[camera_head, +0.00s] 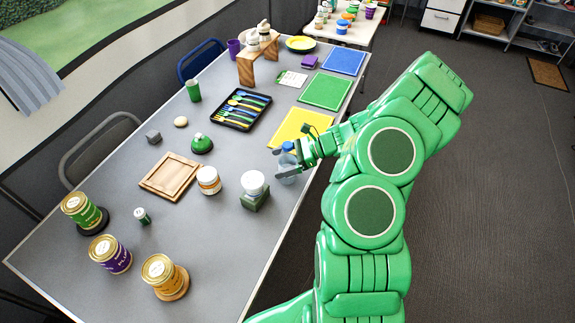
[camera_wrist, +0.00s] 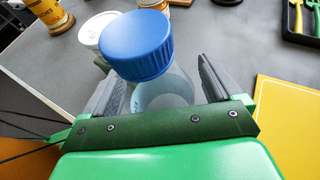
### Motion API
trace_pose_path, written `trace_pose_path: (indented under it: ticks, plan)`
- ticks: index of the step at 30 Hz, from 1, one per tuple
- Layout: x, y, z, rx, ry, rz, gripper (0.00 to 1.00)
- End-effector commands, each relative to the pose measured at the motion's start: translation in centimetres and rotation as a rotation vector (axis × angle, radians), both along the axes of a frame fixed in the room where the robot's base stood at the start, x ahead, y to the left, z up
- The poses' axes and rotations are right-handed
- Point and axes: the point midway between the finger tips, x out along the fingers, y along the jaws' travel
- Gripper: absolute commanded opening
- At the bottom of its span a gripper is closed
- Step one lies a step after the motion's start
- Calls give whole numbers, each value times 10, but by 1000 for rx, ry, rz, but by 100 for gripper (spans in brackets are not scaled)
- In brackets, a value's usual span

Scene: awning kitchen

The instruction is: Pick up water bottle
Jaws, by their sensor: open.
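The water bottle (camera_wrist: 164,88) is clear with a blue cap (camera_wrist: 136,44). In the wrist view it stands between the two open fingers of my gripper (camera_wrist: 158,82), with a visible gap on the right side. In the head view the bottle (camera_head: 287,172) is near the table's right edge, with my gripper (camera_head: 288,162) around it and partly hiding it. Whether a finger touches the bottle cannot be told. The bottle's lower part is hidden in the wrist view by my gripper.
A white-lidded jar on a green block (camera_head: 254,190) stands close by at the lower left. A yellow mat (camera_head: 300,127) lies just behind the bottle. A wooden tray (camera_head: 170,176), a jar (camera_head: 208,180) and a black cutlery tray (camera_head: 240,110) are further left on the grey table (camera_head: 225,235).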

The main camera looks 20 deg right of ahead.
Motion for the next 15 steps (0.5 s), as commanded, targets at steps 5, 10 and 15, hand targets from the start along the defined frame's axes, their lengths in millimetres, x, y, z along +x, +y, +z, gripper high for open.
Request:
trace_pose_path:
  ticks: [5,10,15]
  plan:
    - [0,0,0,0,0,0,80]
    - [0,0,0,0,0,0,54]
    - [0,0,0,1,0,0,37]
